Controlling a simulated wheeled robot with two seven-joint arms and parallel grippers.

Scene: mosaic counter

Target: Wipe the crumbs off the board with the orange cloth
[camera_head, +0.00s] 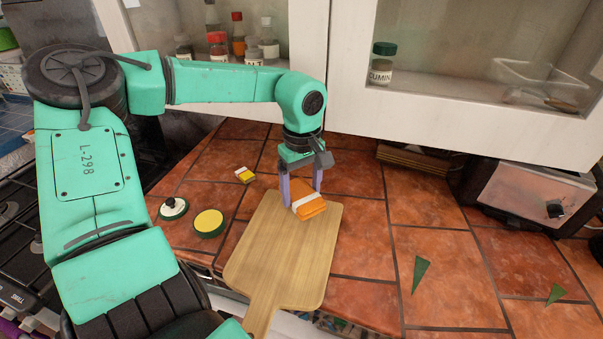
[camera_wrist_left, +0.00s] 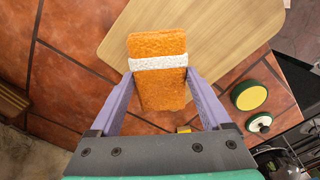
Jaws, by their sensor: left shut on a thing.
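The orange cloth (camera_head: 314,209) is a folded block with a white band across it. It also shows in the wrist view (camera_wrist_left: 158,46). My left gripper (camera_head: 302,196) points down, with its two purple fingers shut on the sides of the cloth. The wooden board (camera_head: 278,246) lies on the tiled counter, its handle toward me. I can make out no crumbs. My right gripper is out of view.
Green triangles (camera_head: 420,272) lie right. Cabinets (camera_head: 460,115) overhang the back; a metal appliance (camera_head: 535,194) stands at right.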

